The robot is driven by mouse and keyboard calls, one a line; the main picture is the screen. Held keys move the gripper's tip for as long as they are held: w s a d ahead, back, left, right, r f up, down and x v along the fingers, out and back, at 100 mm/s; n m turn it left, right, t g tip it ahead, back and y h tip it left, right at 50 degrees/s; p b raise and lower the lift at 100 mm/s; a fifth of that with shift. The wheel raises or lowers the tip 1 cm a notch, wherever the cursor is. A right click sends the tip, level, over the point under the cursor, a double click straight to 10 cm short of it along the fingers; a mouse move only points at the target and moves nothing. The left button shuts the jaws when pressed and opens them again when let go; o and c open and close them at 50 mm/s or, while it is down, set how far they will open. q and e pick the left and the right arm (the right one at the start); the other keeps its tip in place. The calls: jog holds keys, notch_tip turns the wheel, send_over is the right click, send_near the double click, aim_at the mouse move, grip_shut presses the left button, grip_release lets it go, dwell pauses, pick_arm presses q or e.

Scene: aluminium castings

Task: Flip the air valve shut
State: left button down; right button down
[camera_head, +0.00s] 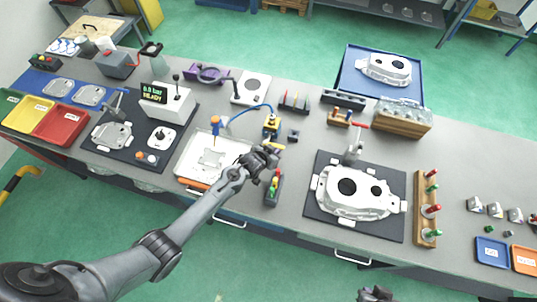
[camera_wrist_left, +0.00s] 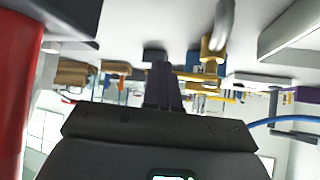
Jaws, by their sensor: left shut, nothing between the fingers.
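The air valve (camera_head: 271,124) is a small brass-yellow fitting on the bench, with a blue hose running off to its left. A yellow lever (camera_head: 277,145) shows just in front of it, sticking out toward the right. In the left wrist view the brass valve body (camera_wrist_left: 212,48) hangs from the top, as the picture is upside down. My left gripper (camera_head: 270,152) is shut and empty, close to the lever; I cannot tell whether they touch. Its fingers (camera_wrist_left: 163,85) show together in the left wrist view. My right gripper (camera_head: 375,294) shows only in part at the bottom edge, its jaws unclear.
A casting (camera_head: 352,207) lies on a dark mat (camera_head: 320,163) to the right. A blue hose (camera_wrist_left: 283,120) crosses the wrist view.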

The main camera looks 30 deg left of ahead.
pick_arm(q)
jog(key=shift+a, duration=0.1)
jog(key=shift+s+r, duration=0.35)
jog(key=s+r+g+p, duration=0.3)
jog(key=s+r+p, duration=0.3)
jog(key=s+r, duration=0.7)
jog(key=s+a+r+g+y+p, duration=0.1)
jog(key=s+r+p, duration=0.5)
jog(key=s+r, duration=0.7)
jog(key=shift+s+a+r+g, duration=0.15)
jog(key=shift+s+g, duration=0.75)
jog(key=shift+s, duration=2.25)
